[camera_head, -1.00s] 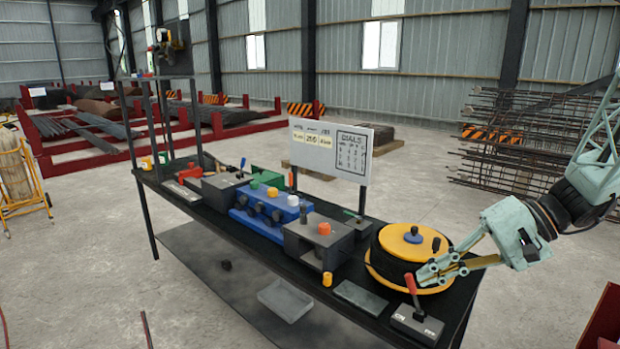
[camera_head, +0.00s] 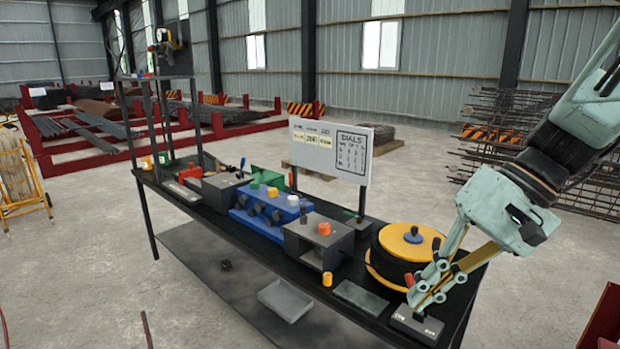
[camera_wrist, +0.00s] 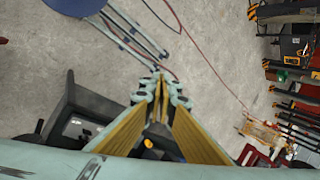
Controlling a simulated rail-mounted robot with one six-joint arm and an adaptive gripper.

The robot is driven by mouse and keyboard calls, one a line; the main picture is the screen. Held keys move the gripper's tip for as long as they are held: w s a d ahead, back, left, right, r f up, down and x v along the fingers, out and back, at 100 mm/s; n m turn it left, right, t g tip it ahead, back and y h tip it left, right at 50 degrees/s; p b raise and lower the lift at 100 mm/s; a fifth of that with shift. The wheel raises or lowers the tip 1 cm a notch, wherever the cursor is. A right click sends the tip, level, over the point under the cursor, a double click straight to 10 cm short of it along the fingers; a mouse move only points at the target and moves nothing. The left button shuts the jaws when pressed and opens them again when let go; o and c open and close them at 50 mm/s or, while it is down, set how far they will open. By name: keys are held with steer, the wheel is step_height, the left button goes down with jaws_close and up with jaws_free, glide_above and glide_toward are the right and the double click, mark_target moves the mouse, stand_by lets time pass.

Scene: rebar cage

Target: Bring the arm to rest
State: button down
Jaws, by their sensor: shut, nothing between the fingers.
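My gripper (camera_head: 418,301) is at the right end of the black workbench (camera_head: 460,300) in the head view, pointing down and left. Its fingers are together with nothing held. The fingertips appear over the dark switch box (camera_head: 418,326) with the red lever (camera_head: 409,281), partly hiding it; I cannot tell if they touch. In the wrist view the fingers of my gripper (camera_wrist: 163,84) meet near the centre, with the floor beyond.
A black reel with a yellow top (camera_head: 407,240) stands just left of my gripper. A grey box (camera_head: 318,243), a blue dial box (camera_head: 268,210) and a white sign (camera_head: 331,150) are farther left. A rebar cage (camera_head: 510,125) stands behind.

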steer(key=s+r+n+t+h, duration=0.1)
steer(key=s+r+t+h, duration=0.1)
steer(key=s, duration=0.7)
steer(key=s+d+r+n+t+h, duration=0.1)
steer(key=s+r+h, duration=0.3)
steer(key=s, duration=0.6)
steer(key=shift+s+d+t+h, duration=0.25)
steer(key=shift+s+t+h, duration=0.05)
steer(key=shift+t, duration=0.1)
steer(key=shift+r, duration=0.1)
stand_by(1.2)
